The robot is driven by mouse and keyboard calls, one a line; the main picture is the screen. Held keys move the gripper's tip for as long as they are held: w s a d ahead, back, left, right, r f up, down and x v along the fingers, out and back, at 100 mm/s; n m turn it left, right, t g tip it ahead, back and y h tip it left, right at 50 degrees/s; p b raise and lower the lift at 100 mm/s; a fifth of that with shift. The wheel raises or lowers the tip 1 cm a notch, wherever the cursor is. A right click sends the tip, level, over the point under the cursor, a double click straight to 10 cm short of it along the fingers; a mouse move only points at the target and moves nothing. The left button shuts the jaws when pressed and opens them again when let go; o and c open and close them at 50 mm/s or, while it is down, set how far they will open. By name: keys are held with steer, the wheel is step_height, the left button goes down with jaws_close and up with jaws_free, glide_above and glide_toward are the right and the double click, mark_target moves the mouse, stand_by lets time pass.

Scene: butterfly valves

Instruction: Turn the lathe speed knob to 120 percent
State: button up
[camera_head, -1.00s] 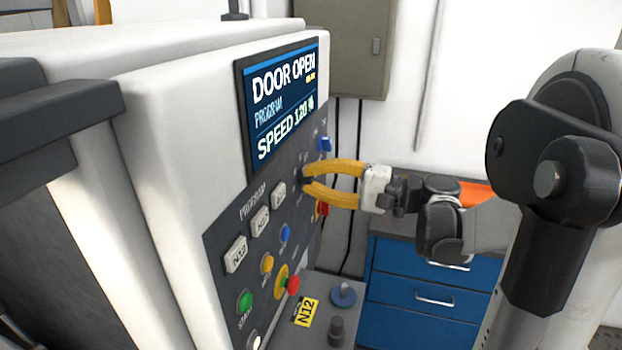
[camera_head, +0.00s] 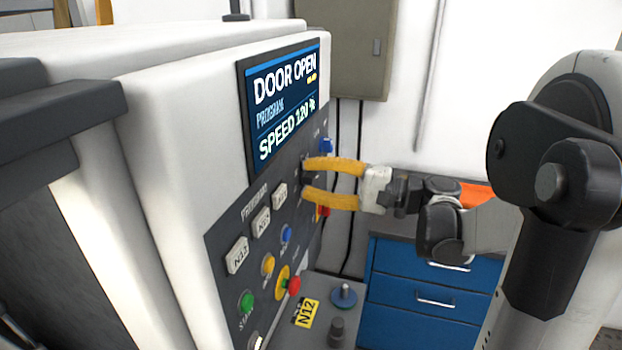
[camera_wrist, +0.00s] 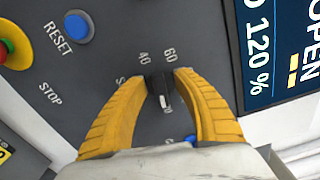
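The speed knob (camera_wrist: 160,88) is a small black dial with a white pointer, seen in the wrist view between my fingertips. Printed numbers 40 and 60 show beside it; other marks are partly hidden by the fingers. My gripper (camera_wrist: 160,80) has two yellow fingers on either side of the knob, parted, with small gaps to it. In the head view my gripper (camera_head: 305,178) reaches the panel from the right, fingers spread; the knob is hard to make out there. The lathe screen (camera_head: 284,105) reads DOOR OPEN, PROGRAM, SPEED 120 %; it also shows in the wrist view (camera_wrist: 262,50).
The control panel (camera_head: 232,285) carries white program buttons, a green button (camera_head: 246,302), a red emergency stop (camera_head: 293,285) and a blue reset button (camera_wrist: 79,26) near the knob. A blue drawer cabinet (camera_head: 425,290) stands behind at the right. A grey wall box (camera_head: 345,45) hangs above.

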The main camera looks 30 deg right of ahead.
steer(key=v, duration=1.2)
stand_by(0.3)
